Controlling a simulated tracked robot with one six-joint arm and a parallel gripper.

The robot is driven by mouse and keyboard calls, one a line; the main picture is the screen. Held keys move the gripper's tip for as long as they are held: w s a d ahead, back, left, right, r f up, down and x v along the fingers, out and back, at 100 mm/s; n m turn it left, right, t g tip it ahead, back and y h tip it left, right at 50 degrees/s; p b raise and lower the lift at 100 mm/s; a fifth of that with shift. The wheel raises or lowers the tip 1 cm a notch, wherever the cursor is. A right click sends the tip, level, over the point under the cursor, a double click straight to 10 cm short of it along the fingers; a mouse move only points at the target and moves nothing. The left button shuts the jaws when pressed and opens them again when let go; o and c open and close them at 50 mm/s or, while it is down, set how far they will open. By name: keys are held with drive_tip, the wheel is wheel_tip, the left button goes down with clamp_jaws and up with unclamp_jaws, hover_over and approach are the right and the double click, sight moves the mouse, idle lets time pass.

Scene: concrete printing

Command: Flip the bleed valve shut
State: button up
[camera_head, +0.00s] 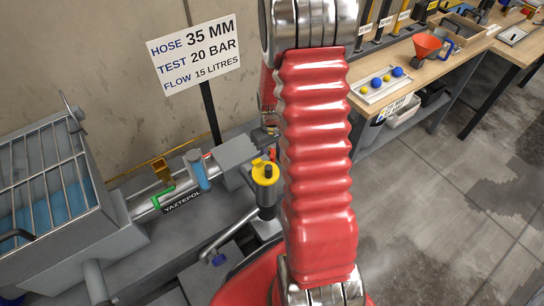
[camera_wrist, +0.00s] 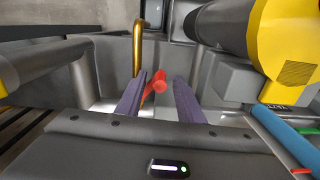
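A small red lever (camera_wrist: 155,84), which looks like the bleed valve's handle, shows in the wrist view near the base of a bent brass pipe (camera_wrist: 138,48). My gripper (camera_wrist: 159,78) is open, its two dark fingers apart. In the picture the red lever lies between them, closer to the left finger. I cannot tell whether they touch. In the head view a small red part (camera_head: 272,155) shows beside my red arm sleeve, probably the same lever. My arm hides most of the area around it, and the fingers cannot be made out there.
A yellow-capped cylinder (camera_head: 265,173) stands close by and fills the upper right of the wrist view. A blue cylinder (camera_head: 201,171) and green handle (camera_head: 160,195) sit on the pipe to the left. A sign (camera_head: 195,54) stands behind. A workbench (camera_head: 420,72) is at right.

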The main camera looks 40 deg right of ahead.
drive_tip(key=shift+f, duration=0.2)
clamp_jaws()
idle(0.3)
idle(0.3)
